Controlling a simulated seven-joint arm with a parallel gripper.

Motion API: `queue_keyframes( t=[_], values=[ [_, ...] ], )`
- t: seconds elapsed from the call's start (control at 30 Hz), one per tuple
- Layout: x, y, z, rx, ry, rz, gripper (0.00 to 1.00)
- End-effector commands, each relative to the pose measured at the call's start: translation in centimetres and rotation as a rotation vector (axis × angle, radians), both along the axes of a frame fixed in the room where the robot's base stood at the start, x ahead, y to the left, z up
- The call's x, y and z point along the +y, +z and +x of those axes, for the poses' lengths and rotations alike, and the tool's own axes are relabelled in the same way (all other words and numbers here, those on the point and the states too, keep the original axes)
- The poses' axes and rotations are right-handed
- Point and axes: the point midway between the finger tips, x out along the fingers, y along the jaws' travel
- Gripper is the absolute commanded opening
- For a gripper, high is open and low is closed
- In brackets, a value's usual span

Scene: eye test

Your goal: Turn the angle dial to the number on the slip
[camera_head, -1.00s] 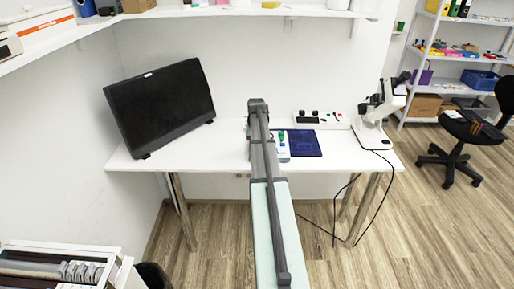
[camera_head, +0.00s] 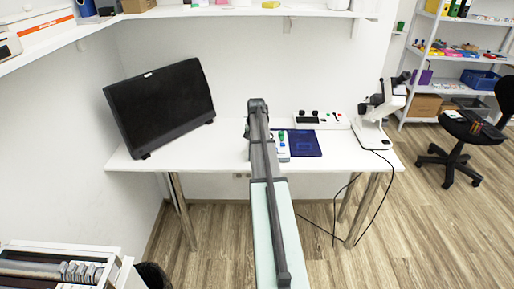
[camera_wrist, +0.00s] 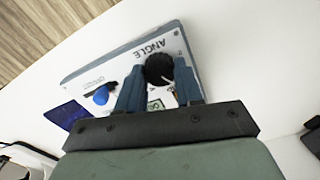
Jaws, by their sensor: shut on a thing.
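The angle panel (camera_wrist: 112,68) is a pale board marked ANGLE, lying on the white table in the wrist view. Its round black dial (camera_wrist: 158,69) sits between the two blue fingers of my gripper (camera_wrist: 157,68), which is shut on it. A blue knob (camera_wrist: 101,95) is on the same panel. A small greenish-edged label (camera_wrist: 155,104) shows partly between the fingers; I cannot read a number on it, nor tell if it is the slip. In the head view my arm hides the gripper and dial; part of the panel (camera_head: 284,154) shows beside it.
A dark blue mat (camera_head: 306,144) lies right of the panel. Behind it stands a white box with black knobs (camera_head: 325,120), with a microscope (camera_head: 378,115) to the right. A black monitor (camera_head: 162,105) stands at left. The table (camera_head: 215,152) is clear between monitor and arm.

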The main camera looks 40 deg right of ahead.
Motion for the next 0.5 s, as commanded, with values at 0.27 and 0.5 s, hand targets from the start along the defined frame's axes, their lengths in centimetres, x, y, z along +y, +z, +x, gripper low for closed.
queue_keyframes(
  t=[0.27, 0.5],
  values=[
    [0.07, 0.0, -0.03, 0.001, 0.001, 0.001, 0.49],
    [0.03, 0.0, -0.01, 0.001, 0.001, 0.001, 0.61]
  ],
)
